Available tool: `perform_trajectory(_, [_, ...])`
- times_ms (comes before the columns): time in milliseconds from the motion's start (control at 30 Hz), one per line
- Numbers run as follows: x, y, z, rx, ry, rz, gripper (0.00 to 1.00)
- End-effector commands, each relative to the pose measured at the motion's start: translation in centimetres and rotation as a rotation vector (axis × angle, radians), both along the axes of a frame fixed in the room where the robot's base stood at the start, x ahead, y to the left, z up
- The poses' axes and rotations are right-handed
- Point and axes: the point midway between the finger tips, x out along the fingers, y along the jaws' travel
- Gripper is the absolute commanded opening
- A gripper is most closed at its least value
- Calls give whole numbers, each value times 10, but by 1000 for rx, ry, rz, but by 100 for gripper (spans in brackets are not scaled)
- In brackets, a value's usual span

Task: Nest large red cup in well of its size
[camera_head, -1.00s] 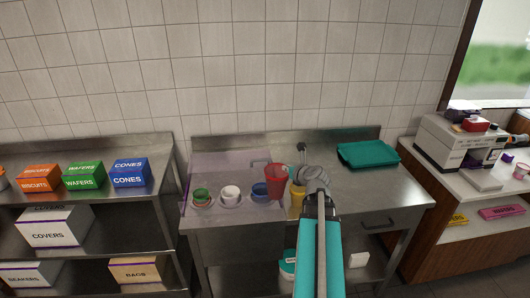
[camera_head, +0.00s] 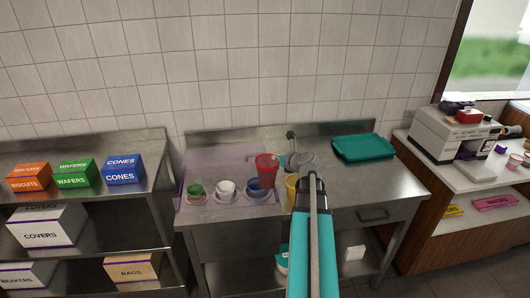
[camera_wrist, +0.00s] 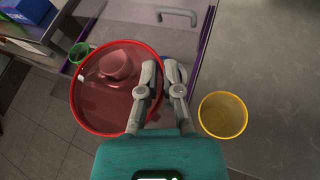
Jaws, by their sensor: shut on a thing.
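The large red cup (camera_head: 267,170) is upright above the counter, just behind and right of the blue cup (camera_head: 257,188). My gripper (camera_head: 284,162) is shut on the cup's right rim. In the wrist view, my gripper's fingers (camera_wrist: 160,72) pinch the rim of the red cup (camera_wrist: 105,103), and I look into its open top. The clear tray (camera_head: 213,209) below has round wells. The green cup (camera_head: 195,192), white cup (camera_head: 227,190) and blue cup stand in a row on it. The red cup hides part of the tray.
A yellow cup (camera_wrist: 223,115) stands on the counter right of the red cup. A teal tray (camera_head: 364,147) lies at the back right. A low tap-like handle (camera_wrist: 177,14) stands behind the cups. The counter's right front is bare.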

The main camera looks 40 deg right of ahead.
Motion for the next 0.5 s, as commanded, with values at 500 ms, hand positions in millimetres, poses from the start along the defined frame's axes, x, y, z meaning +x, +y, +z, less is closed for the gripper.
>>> perform_trajectory(500, [107,-29,-32,-13,-1,305,0])
